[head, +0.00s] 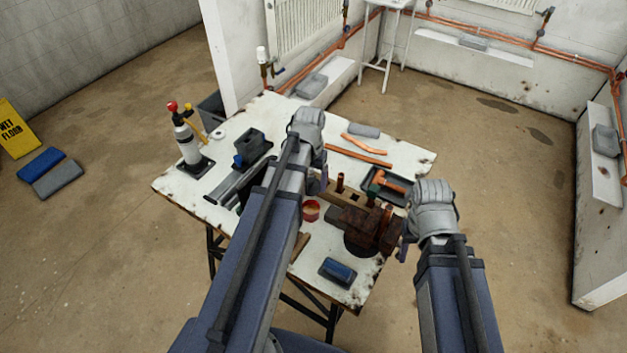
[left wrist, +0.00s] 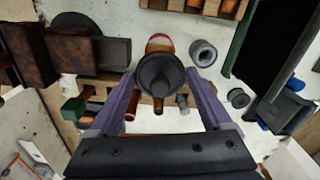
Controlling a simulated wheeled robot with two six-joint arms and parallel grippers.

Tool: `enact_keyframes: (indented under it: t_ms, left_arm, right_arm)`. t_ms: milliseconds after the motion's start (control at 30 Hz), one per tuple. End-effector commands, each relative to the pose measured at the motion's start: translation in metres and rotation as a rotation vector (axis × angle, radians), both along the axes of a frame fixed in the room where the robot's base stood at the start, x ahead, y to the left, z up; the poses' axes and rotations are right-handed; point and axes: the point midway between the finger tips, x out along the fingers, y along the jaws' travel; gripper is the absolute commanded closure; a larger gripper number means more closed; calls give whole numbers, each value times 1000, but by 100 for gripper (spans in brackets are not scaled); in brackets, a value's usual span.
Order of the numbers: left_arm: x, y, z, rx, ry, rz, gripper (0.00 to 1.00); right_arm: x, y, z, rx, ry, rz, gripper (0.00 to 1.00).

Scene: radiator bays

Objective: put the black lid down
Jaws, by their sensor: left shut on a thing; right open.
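My left gripper (left wrist: 163,78) is shut on the black lid (left wrist: 160,82), a round dark cup-like piece between its two fingers in the left wrist view. A red and yellow tin (left wrist: 160,42) shows just beyond the lid; whether they touch I cannot tell. The tin also shows in the head view (head: 311,211), on the workbench beside my left arm. In the head view my left gripper (head: 318,186) is over the middle of the bench, and the lid is hidden there. My right gripper (head: 404,246) is open and empty at the bench's right edge.
The white workbench (head: 268,112) holds a rusty vise (head: 362,228), a wooden block (head: 343,195) with copper pieces, a black tray (head: 398,198), a blue brush-like block (head: 338,271) and a gas torch (head: 187,140). Bare bench top shows at the back left and right corner.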

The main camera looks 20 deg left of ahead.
Motion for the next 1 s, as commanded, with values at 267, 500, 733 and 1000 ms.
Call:
enact_keyframes:
  t_ms: [267,500,733,1000]
  left_arm:
    - [103,2,-19,0,0,-2,69]
    - [174,-2,-36,0,0,-1,69]
    - [193,-4,-39,0,0,-1,69]
    - [192,-5,-52,0,0,0,69]
  right_arm:
    - [0,0,-19,0,0,0,50]
    - [0,0,-36,0,0,0,50]
    - [0,0,-39,0,0,0,50]
    - [0,0,-52,0,0,0,50]
